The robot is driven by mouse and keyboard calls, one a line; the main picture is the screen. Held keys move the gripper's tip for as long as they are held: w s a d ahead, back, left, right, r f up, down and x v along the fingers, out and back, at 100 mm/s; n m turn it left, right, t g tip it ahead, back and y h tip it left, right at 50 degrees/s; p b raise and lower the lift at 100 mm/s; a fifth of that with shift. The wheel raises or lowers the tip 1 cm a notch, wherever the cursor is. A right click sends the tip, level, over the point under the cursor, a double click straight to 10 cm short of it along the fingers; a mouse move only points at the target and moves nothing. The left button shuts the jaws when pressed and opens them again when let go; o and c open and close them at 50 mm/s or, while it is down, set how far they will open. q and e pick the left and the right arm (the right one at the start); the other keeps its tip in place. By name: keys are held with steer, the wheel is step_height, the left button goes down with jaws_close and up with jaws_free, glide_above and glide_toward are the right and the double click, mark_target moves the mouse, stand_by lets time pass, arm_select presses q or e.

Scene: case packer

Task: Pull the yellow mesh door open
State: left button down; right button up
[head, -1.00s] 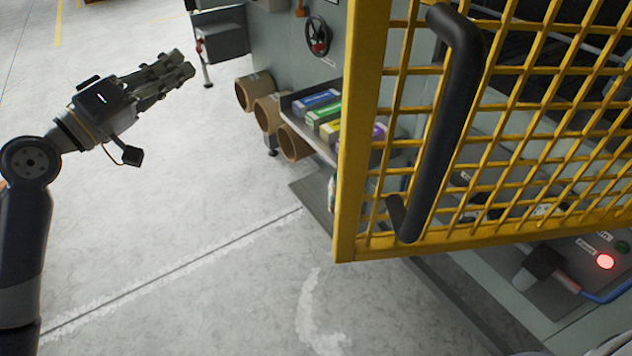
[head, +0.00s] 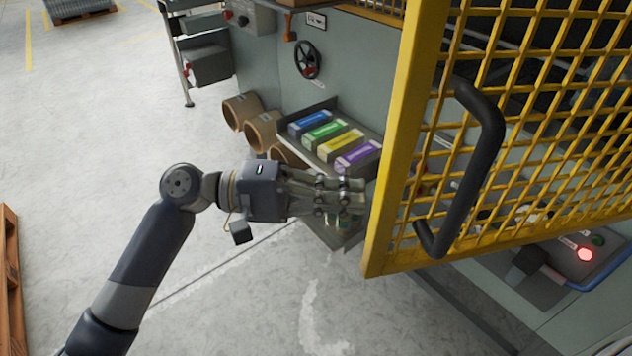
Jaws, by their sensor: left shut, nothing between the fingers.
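The yellow mesh door (head: 392,170) fills the right side of the head view and stands out from the grey machine at an angle. A black bar handle (head: 478,165) is fixed to its mesh near the left edge of the frame. My left gripper (head: 360,194) is shut and empty. Its fingertips are just left of the door's left edge, level with the lower half of the handle. I cannot tell whether they touch the door or lie behind it. My right gripper is not in view.
A shelf (head: 318,160) with several coloured cartons is behind my left gripper, with brown rolls (head: 240,111) beside it. A handwheel (head: 307,60) is on the machine wall. Floor at left is clear, except a wooden pallet (head: 10,285).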

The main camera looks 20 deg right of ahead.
mark_target(374, 219)
arm_select(q)
steer(key=s+p, duration=0.1)
steer(key=s+d+p, duration=0.1)
steer(key=s, duration=0.1)
steer(key=s+d+p, duration=0.1)
steer(key=shift+s+d, duration=0.1)
steer(key=shift+s, duration=0.3)
